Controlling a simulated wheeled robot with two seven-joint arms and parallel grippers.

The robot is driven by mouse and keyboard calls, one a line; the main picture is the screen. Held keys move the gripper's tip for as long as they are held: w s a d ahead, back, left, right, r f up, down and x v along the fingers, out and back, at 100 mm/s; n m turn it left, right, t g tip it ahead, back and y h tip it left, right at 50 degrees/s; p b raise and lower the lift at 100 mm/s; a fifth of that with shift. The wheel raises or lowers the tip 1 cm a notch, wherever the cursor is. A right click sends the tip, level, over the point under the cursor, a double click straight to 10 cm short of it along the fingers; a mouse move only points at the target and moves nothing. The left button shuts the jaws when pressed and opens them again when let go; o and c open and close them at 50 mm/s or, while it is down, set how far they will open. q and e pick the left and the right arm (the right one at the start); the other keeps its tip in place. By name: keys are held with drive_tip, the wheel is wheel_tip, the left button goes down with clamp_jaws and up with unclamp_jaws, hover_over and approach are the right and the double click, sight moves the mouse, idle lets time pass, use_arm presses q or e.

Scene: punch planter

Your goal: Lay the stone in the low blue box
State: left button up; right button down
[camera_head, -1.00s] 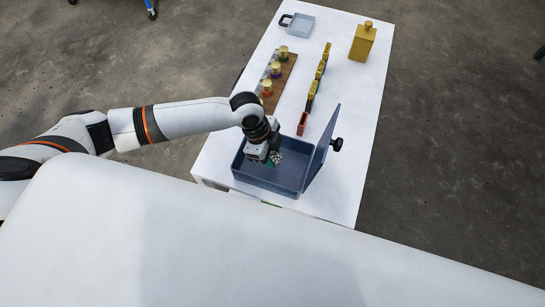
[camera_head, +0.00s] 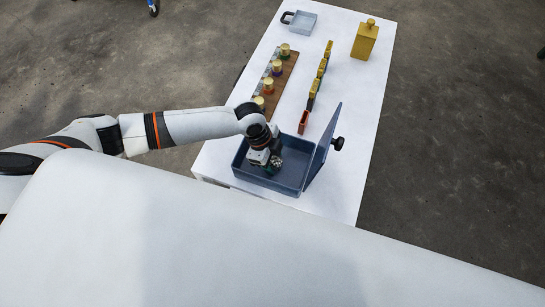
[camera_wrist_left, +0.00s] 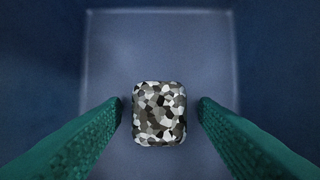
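The stone (camera_wrist_left: 160,113), a small block speckled black, white and grey, lies between my left gripper's green fingers in the left wrist view. There is a gap on both sides of it, so my left gripper (camera_wrist_left: 160,120) is open and apart from it. In the head view the stone (camera_head: 276,162) shows inside the low blue box (camera_head: 282,186), beside the left gripper (camera_head: 268,165), which reaches down into the box. The box's lid (camera_head: 322,150) stands raised on its right side. My right gripper is not in view.
A brown rack (camera_head: 275,84) with several gold-topped pieces and a row of gold and dark pieces (camera_head: 318,82) stand behind the box. A red piece (camera_head: 303,122) is near its back edge.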

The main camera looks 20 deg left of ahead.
use_arm(q)
drive_tip(key=v, duration=1.2)
drive_tip(key=shift+r, duration=0.15)
drive_tip(key=shift+s, duration=0.1)
